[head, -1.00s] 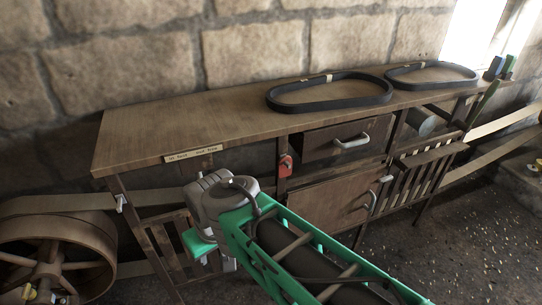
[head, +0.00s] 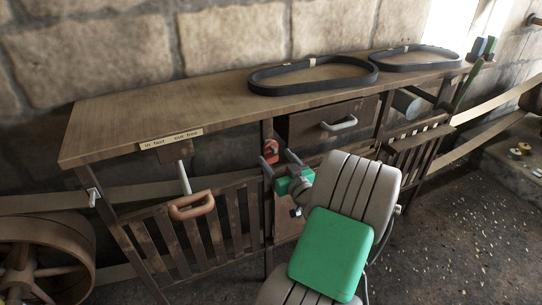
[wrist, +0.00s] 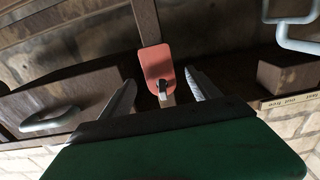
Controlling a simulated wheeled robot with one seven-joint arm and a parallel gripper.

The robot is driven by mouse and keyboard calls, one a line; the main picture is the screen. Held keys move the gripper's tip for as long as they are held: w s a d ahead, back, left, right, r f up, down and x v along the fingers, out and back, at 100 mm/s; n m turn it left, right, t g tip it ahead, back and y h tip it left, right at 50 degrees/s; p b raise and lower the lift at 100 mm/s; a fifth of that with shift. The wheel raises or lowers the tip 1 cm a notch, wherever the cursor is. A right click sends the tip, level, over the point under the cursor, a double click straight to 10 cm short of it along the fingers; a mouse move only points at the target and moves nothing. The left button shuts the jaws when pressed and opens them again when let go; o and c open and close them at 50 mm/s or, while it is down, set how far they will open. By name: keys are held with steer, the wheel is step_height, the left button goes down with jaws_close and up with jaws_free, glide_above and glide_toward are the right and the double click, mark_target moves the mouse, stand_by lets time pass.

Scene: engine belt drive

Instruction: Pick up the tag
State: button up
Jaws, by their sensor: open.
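The tag (head: 269,152) is a small red plate hanging on the front post of the bench, between the drawer and the slatted gate. In the wrist view my gripper's two fingers (wrist: 162,95) are spread apart on either side of the tag, with nothing held. I cannot tell how much depth is left between fingertips and tag.
Two black belts (head: 312,85) lie on the bench top (head: 165,104). A drawer with a pale handle (head: 339,124) is right of the tag. An orange-brown handle (head: 191,205) on a lever is to the left. A big wheel (head: 38,262) stands at lower left.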

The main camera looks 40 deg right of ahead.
mark_target(267, 145)
steer(key=x, duration=0.2)
steer(key=p+x, duration=0.1)
steer(key=x, duration=0.1)
steer(key=p+x, duration=0.1)
steer(key=x, duration=0.1)
steer(key=shift+w+r, duration=0.35)
steer(key=shift+w, duration=0.05)
steer(key=shift+w+d+f, duration=0.1)
steer(key=shift+w+d, duration=0.1)
steer(key=shift+w, duration=0.15)
steer(key=shift+c, duration=0.4)
steer(key=c, duration=1.3)
steer(key=shift+c, duration=0.2)
